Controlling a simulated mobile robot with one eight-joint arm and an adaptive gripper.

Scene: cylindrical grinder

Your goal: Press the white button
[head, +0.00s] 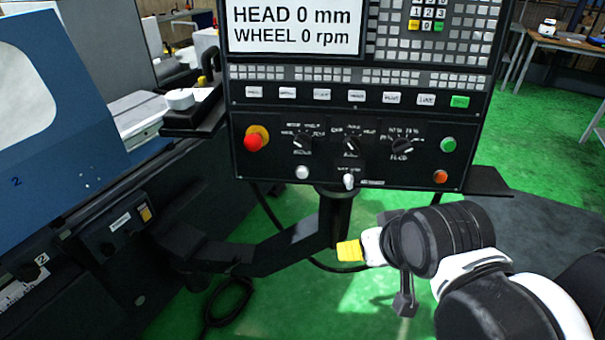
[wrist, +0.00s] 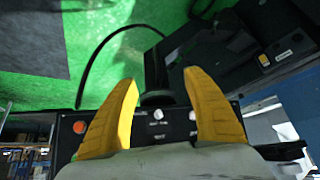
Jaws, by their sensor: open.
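The white button (head: 302,172) is a small round button on the lower left of the black control panel, below a dial. In the wrist view the panel is upside down, and the button (wrist: 192,115) shows small beside the right-hand yellow finger. A white-tipped switch (head: 348,181) sits right of the button in the head view; it also shows between the fingers in the wrist view (wrist: 158,115). My gripper (head: 349,251) is below the panel, to the button's lower right, and apart from it. Its yellow fingers (wrist: 160,85) are spread and hold nothing.
A red emergency stop (head: 253,139), several dials, a green button (head: 448,145) and an orange button (head: 440,177) surround the white button. The panel's black support arm (head: 270,248) runs below it, near my gripper. Green floor lies open under the panel.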

